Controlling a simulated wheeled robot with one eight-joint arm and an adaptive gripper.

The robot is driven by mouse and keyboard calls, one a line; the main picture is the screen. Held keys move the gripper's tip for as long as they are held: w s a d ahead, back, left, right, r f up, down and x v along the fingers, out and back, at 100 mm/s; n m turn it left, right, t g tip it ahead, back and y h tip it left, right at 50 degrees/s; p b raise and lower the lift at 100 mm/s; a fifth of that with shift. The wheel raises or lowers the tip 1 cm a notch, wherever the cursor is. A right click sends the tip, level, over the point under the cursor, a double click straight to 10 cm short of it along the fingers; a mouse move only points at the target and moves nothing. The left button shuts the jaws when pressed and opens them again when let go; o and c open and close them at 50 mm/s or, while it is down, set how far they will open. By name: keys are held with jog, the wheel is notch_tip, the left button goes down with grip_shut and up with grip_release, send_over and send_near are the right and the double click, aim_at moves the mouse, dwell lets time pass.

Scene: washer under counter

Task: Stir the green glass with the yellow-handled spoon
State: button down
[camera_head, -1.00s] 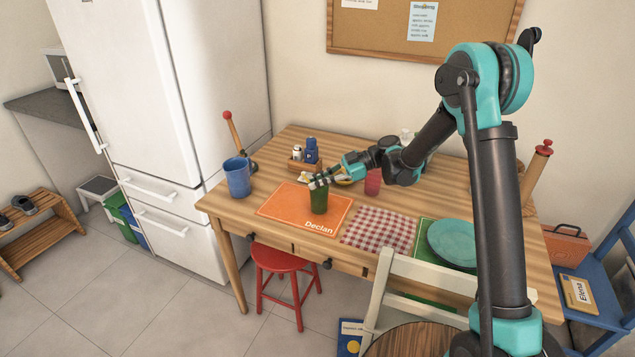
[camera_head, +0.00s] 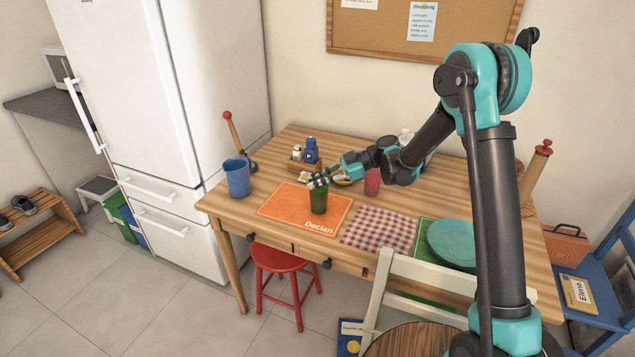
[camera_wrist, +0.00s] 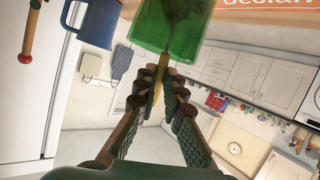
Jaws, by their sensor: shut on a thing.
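The green glass (camera_head: 319,201) stands upright on the orange placemat (camera_head: 283,212) marked "Declan". My gripper (camera_head: 318,182) is at the glass's rim in the head view. In the wrist view, my gripper (camera_wrist: 165,98) is shut on the yellow handle of the spoon (camera_wrist: 157,92). The spoon's dark lower part shows through the green glass (camera_wrist: 172,25), inside it. In the head view the spoon is too small and covered to make out.
A blue mug (camera_head: 237,178) stands left of the placemat. A red cup (camera_head: 372,182) is close behind my wrist. A wooden caddy (camera_head: 305,164) with bottles sits behind. A checkered cloth (camera_head: 379,230) and teal plate (camera_head: 453,243) lie to the right.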

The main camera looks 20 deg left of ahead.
jog(key=shift+d, duration=0.35)
jog(key=s+a+r, duration=0.2)
jog(key=s+r, duration=0.1)
jog(key=r, duration=0.6)
jog(key=shift+s+a+r, duration=0.15)
jog(key=shift+a+r, duration=0.05)
jog(key=shift+r, duration=0.15)
dwell(0.5)
dwell(0.7)
notch_tip(320, 180, up, 5)
dwell(0.6)
